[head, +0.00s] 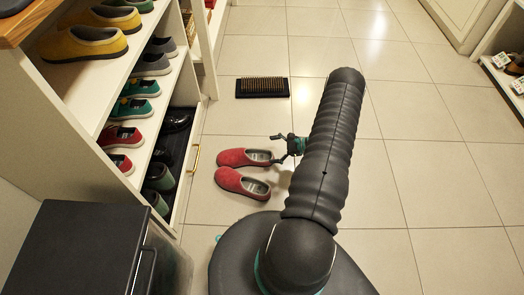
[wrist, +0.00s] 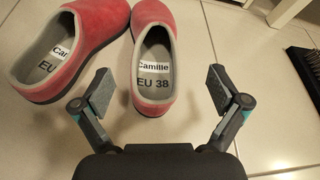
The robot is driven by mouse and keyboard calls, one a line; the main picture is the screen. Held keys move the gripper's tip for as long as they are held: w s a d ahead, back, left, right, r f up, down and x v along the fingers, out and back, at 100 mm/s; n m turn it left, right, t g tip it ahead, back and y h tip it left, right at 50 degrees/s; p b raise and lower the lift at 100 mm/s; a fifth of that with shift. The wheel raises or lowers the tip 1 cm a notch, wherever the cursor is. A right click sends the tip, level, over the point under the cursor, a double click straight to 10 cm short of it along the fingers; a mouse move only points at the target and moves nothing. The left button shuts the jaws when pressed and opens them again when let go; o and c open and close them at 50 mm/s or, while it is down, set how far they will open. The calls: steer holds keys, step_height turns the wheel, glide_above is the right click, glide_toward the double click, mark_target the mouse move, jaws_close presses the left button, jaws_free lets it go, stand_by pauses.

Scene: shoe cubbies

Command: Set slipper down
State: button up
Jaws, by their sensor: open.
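Two red slippers with grey lining and dark soles lie side by side on the tiled floor. In the head view one slipper (head: 242,184) is nearer to me and the other slipper (head: 245,157) lies just beyond it. My gripper (head: 291,147) is at the heel end of the farther one. In the wrist view my gripper (wrist: 158,90) is open, with its fingers apart on either side of the heel of the right slipper (wrist: 153,55), marked Camille EU 38. The left slipper (wrist: 65,45) lies angled beside it, outside the fingers.
A shoe cubby (head: 115,108) with several pairs of shoes stands at the left, with a gold handle (head: 194,158) at its lower side. A dark brush mat (head: 262,87) lies beyond the slippers. A dark cabinet (head: 80,245) is at near left. Floor to the right is clear.

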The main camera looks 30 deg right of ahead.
steer(key=v, duration=0.5)
steer(key=w+a+r+n+g+h, duration=0.15)
steer(key=a+r+n+g, duration=0.4)
steer(key=r, duration=1.05)
steer(key=w+a+r+n+g+h, duration=0.15)
steer(key=a+r+n, duration=0.7)
steer(key=r, duration=0.85)
steer(key=s+a+r+n+h, duration=0.35)
steer(key=s+a+r, duration=0.45)
steer(key=a+r, duration=0.3)
steer(key=s+a+r+n+t+h, duration=0.2)
steer(key=s+r, duration=0.1)
steer(key=s, duration=0.3)
steer(key=s+a+r+n+t+h, duration=0.2)
steer(key=s+r+n, duration=0.1)
steer(key=s, duration=0.4)
steer(key=shift+r, duration=0.6)
steer(key=shift+s+r+n, duration=0.1)
steer(key=shift+s+n, duration=0.05)
steer(key=shift+n, duration=0.1)
step_height(320, 180, up, 3)
steer(key=p, duration=0.3)
steer(key=shift+r, duration=0.15)
